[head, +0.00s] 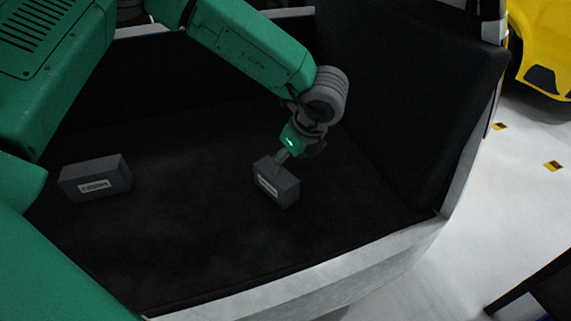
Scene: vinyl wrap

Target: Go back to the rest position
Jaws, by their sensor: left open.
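My left arm comes in from the upper left in green, and its gripper (284,160) points down at a small grey box (284,191) with a light label. The box rests on the dark floor of the trunk. The gripper's fingers are small and dark here; they are at the top of the box, and I cannot tell whether they touch it. The gripper is open. My right gripper is not in view.
A second grey labelled box (96,180) lies on the dark trunk floor (200,235) at the left. Dark walls and a pale rim (330,282) bound the trunk. A yellow vehicle (545,45) stands outside at the upper right. The trunk floor between the boxes is clear.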

